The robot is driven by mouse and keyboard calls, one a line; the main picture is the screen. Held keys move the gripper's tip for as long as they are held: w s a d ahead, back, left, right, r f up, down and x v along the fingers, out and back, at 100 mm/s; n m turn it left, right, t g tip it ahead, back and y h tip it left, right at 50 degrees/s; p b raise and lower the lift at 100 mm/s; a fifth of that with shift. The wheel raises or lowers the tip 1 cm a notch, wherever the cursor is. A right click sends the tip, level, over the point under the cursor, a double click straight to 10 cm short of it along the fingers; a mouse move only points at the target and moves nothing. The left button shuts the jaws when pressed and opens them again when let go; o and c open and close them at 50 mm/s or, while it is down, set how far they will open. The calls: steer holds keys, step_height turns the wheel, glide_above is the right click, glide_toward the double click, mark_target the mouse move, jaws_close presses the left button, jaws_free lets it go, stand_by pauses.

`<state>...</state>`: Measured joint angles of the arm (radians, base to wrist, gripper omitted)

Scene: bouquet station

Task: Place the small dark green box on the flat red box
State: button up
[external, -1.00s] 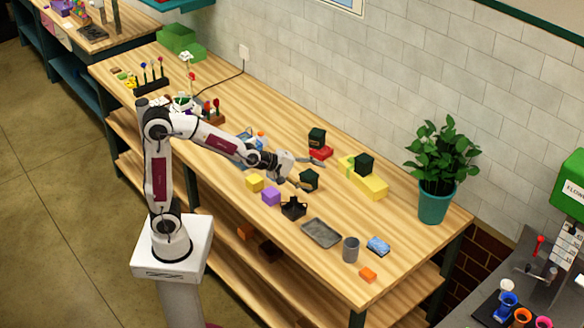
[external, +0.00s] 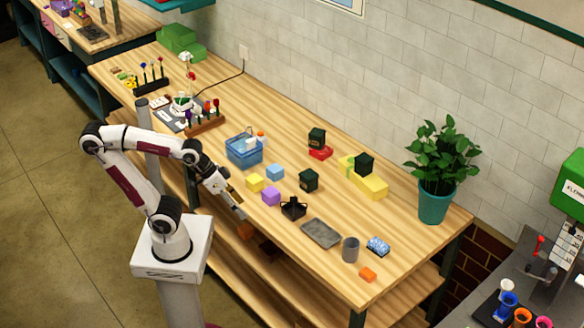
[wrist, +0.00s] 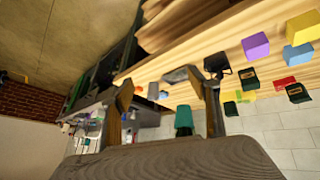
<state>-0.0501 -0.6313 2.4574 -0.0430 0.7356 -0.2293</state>
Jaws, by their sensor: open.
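One dark green box (external: 317,136) sits upright on the flat red box (external: 321,153), toward the back of the table. A second dark green box (external: 308,180) stands on bare wood nearer the front, and a third (external: 364,163) rests on a long yellow box (external: 373,187). My gripper (external: 238,210) is open and empty at the table's front edge, left of and apart from all of them. In the wrist view its two fingers (wrist: 163,88) are spread with nothing between them; the red box (wrist: 285,83) shows at right.
A purple cube (external: 271,196), yellow cube (external: 255,182), blue cube (external: 275,172) and black caddy (external: 293,208) lie between my gripper and the boxes. A blue basket (external: 244,152) stands behind. A grey tray (external: 320,233), cup (external: 350,250) and plant (external: 435,205) are to the right.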

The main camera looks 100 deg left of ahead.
steer(key=s+m, duration=0.1)
steer(key=s, duration=0.1)
steer(key=s+f+m, duration=0.1)
steer(key=s+m+g, duration=0.1)
steer(key=s, duration=0.1)
steer(key=shift+s+d+f, duration=0.15)
steer(key=shift+s+d, duration=0.15)
steer(key=shift+s, duration=0.05)
